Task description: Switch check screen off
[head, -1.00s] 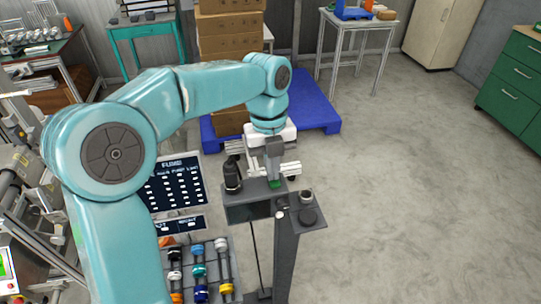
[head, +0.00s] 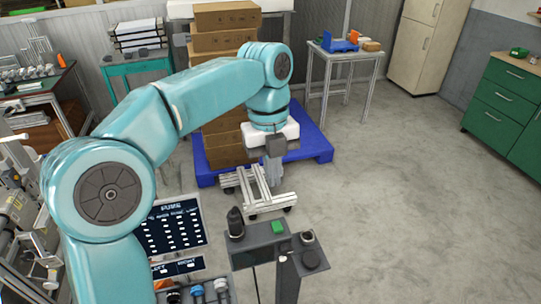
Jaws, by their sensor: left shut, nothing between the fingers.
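The check screen is a dark grey box (head: 252,256) on a stand, low in the middle of the head view; its front panel looks dark. A green rocker or button (head: 278,226) sits on its top, beside a black upright knob (head: 235,222). My left gripper (head: 273,180) points down with its fingers together and empty. In the picture it is above the green button and apart from it. My right gripper is not in view.
A panel with rows of labels (head: 172,229) is at left. A low wheeled white frame (head: 258,198) and a blue pallet (head: 318,148) with boxes lie beyond. The floor at right is clear.

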